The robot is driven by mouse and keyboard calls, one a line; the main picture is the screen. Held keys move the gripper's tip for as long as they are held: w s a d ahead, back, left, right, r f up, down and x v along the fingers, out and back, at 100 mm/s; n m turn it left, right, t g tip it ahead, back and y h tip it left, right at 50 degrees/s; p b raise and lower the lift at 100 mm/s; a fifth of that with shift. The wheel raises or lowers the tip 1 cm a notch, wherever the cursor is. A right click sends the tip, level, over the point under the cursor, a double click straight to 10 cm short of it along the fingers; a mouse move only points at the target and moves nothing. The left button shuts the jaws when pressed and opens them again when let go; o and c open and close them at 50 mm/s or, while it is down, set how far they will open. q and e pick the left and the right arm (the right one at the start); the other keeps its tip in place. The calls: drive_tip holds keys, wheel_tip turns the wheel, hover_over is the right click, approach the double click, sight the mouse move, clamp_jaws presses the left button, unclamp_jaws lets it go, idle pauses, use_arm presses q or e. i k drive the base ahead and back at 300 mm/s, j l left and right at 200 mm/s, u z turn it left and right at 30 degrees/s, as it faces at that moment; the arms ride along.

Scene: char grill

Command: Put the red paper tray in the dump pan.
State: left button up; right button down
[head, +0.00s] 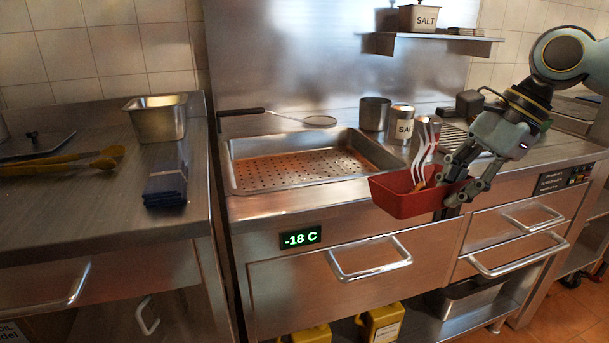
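The red paper tray (405,197) is in my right gripper (452,190), held up in front of the counter's front edge. The gripper is shut on the tray's right end. White forks (424,148) stand up behind or in the tray; I cannot tell which. The dump pan (290,168) is a wide steel pan with a perforated bottom, set in the counter to the left of and behind the tray. The pan's bottom shows no food. My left gripper is not in view.
A skimmer (318,121) lies across the pan's back edge. A steel cup (375,113) and a salt shaker (402,124) stand behind the tray. A steel bin (157,117), dark folded cloths (166,186) and yellow tongs (75,158) are on the left counter.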

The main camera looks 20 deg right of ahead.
sight(331, 173)
drive_tip(key=i, duration=0.85)
